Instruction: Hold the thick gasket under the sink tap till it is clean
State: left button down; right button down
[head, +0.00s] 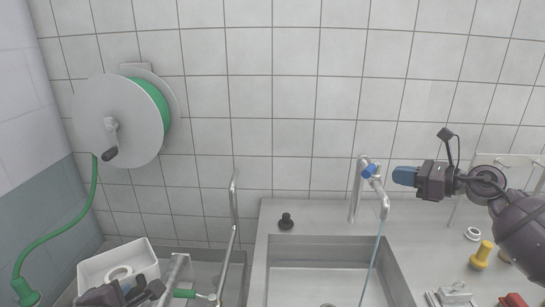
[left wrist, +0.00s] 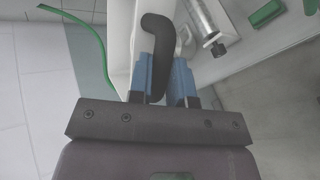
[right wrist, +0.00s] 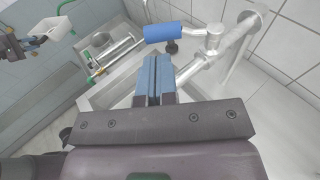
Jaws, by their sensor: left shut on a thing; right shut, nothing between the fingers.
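Water runs in a thin stream (head: 374,262) from the sink tap (head: 384,203) into the steel sink (head: 320,252). My left gripper (left wrist: 166,85) is shut on a dark curved thing (left wrist: 157,32) beside a white box; I cannot tell whether this is the gasket. My left gripper also shows at the lower left of the head view (head: 138,292), away from the stream. A pale ring (head: 120,272) lies in the white box (head: 105,259). Another pale ring (head: 473,233) lies on the right counter. My right gripper (head: 398,176) is shut and empty, right of the tap's blue handle (head: 370,170).
A reel of green hose (head: 155,105) hangs on the tiled wall, its hose dropping at the left. A black knob-like piece (head: 286,221) stands behind the sink. A yellow piece (head: 482,253) and a red one (head: 514,300) stand at the right. The sink basin looks empty.

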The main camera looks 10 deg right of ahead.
aim_at(373, 171)
pick_arm(q)
jog(key=shift+r+p, duration=0.45)
jog(key=shift+r, duration=0.25)
pick_arm(e)
jog(key=shift+x, duration=2.35)
pick_arm(q)
jog(key=shift+w+a, duration=0.1)
jog(key=shift+w+a, duration=0.1)
